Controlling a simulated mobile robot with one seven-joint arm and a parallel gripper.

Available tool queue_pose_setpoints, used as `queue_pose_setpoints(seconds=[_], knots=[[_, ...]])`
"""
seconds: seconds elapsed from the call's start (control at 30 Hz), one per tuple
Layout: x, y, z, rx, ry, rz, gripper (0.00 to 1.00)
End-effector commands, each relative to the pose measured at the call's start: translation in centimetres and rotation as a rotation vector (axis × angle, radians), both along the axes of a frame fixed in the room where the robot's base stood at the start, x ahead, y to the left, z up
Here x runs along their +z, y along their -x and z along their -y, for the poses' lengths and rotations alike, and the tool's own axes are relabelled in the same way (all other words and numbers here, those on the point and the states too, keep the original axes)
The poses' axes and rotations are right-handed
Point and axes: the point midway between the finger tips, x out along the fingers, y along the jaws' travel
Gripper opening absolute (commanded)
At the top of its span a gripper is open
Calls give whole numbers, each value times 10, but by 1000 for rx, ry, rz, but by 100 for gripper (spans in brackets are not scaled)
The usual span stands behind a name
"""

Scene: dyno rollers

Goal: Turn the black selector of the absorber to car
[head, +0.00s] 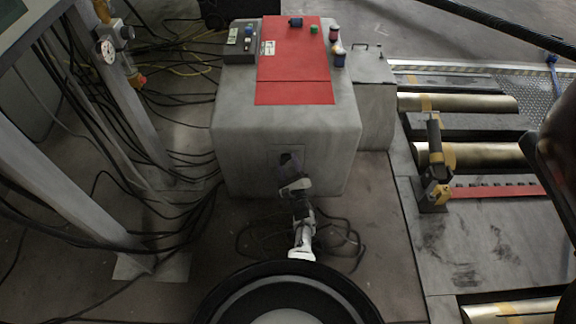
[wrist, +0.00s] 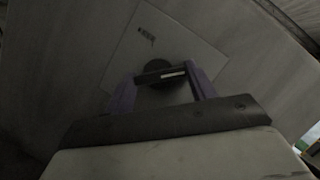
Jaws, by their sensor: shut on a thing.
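The absorber (head: 240,125) is a large grey box with a red panel on its top. Its black selector (wrist: 158,74) is a round knob with a bar across it and a pale mark on the bar. It sits on a lighter square plate (wrist: 187,47) on the front face. My gripper (wrist: 163,83) is shut on the selector's bar, one purple finger at each end. In the head view my gripper (head: 290,165) reaches the plate and hides most of the selector. Small dark lettering shows on the plate above the knob; I cannot read it.
Spools and small items (head: 334,50) lie on the red top, beside a grey control box (head: 240,42). Black cables (head: 190,208) cover the floor at left near a metal frame (head: 75,150). Brass rollers (head: 470,154) and a clamp post (head: 435,160) stand at right.

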Motion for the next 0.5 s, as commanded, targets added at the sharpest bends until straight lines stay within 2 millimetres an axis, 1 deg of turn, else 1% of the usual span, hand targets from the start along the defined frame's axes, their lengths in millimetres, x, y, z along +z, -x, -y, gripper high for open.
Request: queue_pose_setpoints(seconds=[0.37,0.4,0.5], knots=[[0,-1,0,0,-6,-1,33],[0,-1,0,0,-6,-1,59],[0,0,0,-1,-5,-1,72]])
